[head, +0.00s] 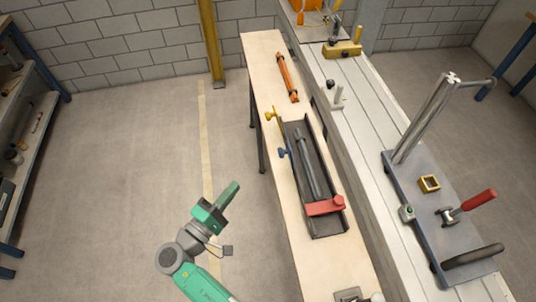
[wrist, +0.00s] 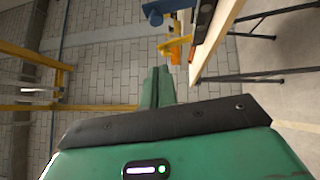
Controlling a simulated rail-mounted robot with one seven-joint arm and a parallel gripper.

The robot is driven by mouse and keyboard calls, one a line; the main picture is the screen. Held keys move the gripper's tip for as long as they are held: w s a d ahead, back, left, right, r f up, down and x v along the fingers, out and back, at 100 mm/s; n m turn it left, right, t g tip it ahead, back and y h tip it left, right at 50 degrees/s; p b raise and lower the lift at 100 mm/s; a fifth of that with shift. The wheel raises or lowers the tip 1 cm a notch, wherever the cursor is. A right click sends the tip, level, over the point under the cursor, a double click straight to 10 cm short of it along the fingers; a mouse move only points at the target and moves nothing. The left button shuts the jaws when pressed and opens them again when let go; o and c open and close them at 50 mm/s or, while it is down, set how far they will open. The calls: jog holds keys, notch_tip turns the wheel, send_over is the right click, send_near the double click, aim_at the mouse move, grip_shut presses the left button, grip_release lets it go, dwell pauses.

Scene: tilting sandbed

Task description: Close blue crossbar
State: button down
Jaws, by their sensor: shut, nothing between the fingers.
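The blue crossbar (head: 284,153) sticks out from the left side of a long dark tray (head: 331,186) on the wooden bench. In the wrist view the blue crossbar (wrist: 166,9) shows at the top edge, partly cut off. A yellow crossbar (head: 271,114) also sticks out to the left, farther back; it shows in the wrist view (wrist: 178,42). A red crossbar (head: 325,206) lies across the tray's near end. A dark grey bar lies in the tray. My green gripper (head: 231,192) is shut and empty, left of the bench and apart from the crossbars; its fingers (wrist: 157,86) show in the wrist view.
The narrow wooden bench (head: 262,50) also bears an orange tool (head: 288,77) at its far end. A grey rail machine (head: 385,140) with a plate and red-handled clamp (head: 470,205) runs along its right. A yellow post (head: 210,40) stands behind. Floor left of the bench is open.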

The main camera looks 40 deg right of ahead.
jog(key=s+x, duration=0.2)
jog(key=x, duration=1)
jog(key=shift+s+d, duration=0.35)
jog(key=shift+d, duration=0.25)
jog(key=shift+r, duration=0.2)
